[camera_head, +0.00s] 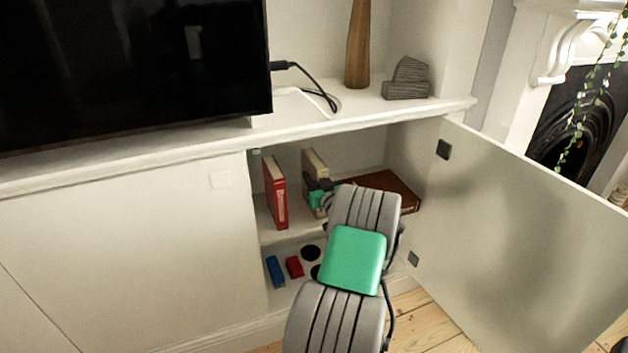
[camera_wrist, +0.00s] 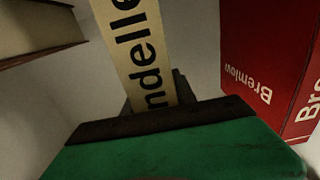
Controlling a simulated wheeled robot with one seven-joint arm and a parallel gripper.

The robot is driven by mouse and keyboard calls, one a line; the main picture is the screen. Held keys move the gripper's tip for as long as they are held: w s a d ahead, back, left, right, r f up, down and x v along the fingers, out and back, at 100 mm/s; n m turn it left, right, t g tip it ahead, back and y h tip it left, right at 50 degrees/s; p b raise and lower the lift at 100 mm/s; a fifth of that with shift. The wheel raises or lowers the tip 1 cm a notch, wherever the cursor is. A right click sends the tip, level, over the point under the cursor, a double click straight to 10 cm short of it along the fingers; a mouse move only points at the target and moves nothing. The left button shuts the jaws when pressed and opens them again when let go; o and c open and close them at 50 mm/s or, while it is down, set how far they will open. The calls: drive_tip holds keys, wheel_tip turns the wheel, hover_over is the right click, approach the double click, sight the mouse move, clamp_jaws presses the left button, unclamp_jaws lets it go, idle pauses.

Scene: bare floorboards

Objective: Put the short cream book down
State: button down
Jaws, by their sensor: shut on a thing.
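The short cream book (camera_head: 315,167) is upright inside the open cabinet, on the upper shelf level, to the right of a red book. My gripper (camera_head: 321,190) is shut on it at its near side. In the wrist view the cream spine (camera_wrist: 136,45) with black letters rises from between the dark fingers of my gripper (camera_wrist: 155,105). The arm hides part of the book's lower end in the head view. I cannot tell whether its base touches the shelf.
The red book (camera_head: 276,192) stands on the left; it also shows in the wrist view (camera_wrist: 268,65). A brown book (camera_head: 393,187) lies flat on the right. Small blue (camera_head: 275,271) and red (camera_head: 294,267) things sit below. The open door (camera_head: 525,240) bounds the right side.

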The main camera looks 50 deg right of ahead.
drive_tip(key=shift+r, duration=0.25)
drive_tip(key=shift+f+b, duration=0.25)
drive_tip(key=shift+b, duration=0.05)
drive_tip(key=c, duration=1)
unclamp_jaws()
drive_tip(key=p+v, duration=0.2)
drive_tip(key=v, duration=1)
drive_tip(key=shift+r, duration=0.1)
